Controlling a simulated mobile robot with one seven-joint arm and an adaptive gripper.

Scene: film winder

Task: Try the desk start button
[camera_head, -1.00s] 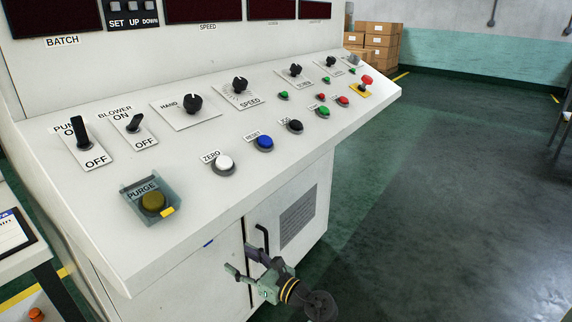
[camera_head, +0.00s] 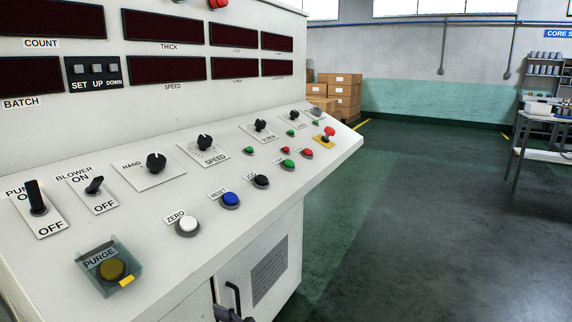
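The sloped control desk (camera_head: 150,230) fills the left and middle of the head view. In its front row, a green button (camera_head: 288,164) sits between a black button (camera_head: 261,181) and a red button (camera_head: 307,153). Its label is too small to read; it looks like the start button. A blue RESET button (camera_head: 231,200) and a white ZERO button (camera_head: 187,226) lie nearer. Only a small grey piece of my gripper (camera_head: 226,314) shows at the bottom edge, below the desk front by the cabinet handle. Its fingers are mostly cut off, and it is apart from the buttons.
A red mushroom button (camera_head: 329,131) on a yellow plate stands at the desk's far end. A clear cover surrounds the PURGE button (camera_head: 112,268). Knobs and switches line the desk's back. Floor to the right is open; cardboard boxes (camera_head: 343,92) stand behind.

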